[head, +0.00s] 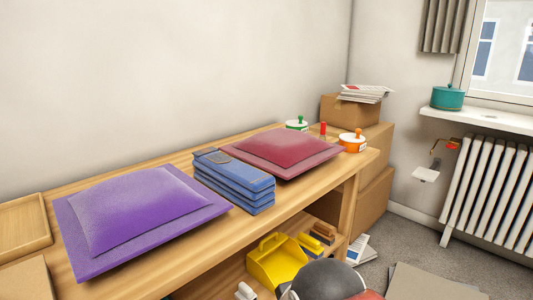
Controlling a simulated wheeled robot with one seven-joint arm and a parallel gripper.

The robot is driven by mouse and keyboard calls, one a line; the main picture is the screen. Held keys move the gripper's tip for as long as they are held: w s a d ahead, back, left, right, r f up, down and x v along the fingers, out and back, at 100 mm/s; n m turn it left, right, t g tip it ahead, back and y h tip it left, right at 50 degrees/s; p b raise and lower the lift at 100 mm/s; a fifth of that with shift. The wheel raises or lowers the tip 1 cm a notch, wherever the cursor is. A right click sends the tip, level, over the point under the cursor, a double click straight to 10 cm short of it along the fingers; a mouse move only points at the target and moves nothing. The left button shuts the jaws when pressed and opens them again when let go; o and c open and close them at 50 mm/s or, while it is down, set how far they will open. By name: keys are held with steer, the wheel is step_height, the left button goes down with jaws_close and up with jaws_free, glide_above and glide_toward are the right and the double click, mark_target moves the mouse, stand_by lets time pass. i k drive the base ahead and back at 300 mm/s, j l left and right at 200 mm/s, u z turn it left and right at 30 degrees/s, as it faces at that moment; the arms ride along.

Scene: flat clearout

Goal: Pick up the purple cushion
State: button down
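The purple cushion (140,212) lies flat on the left part of the wooden shelf unit's top (215,245) in the head view. It is square, with a raised middle and a flat border, and nothing lies on it. Its front edge is close to the front edge of the top. My gripper does not show in this view.
A folded blue stack (235,182) stands close to the cushion's right side, with a dark red cushion (285,150) beyond. A wooden tray (25,225) is at left. Below are a yellow dustpan-like item (277,265) and a dark rounded thing (325,280). Cardboard boxes (372,190) stand behind.

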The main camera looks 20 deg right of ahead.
mark_target(104, 225)
steer(key=l+u, duration=0.1)
steer(key=u, duration=0.35)
steer(key=k+u, duration=0.15)
steer(key=u, duration=0.35)
steer(key=k+u, duration=0.1)
steer(key=u, duration=0.35)
steer(key=k+u, duration=0.1)
steer(key=u, duration=0.35)
steer(key=k, duration=0.15)
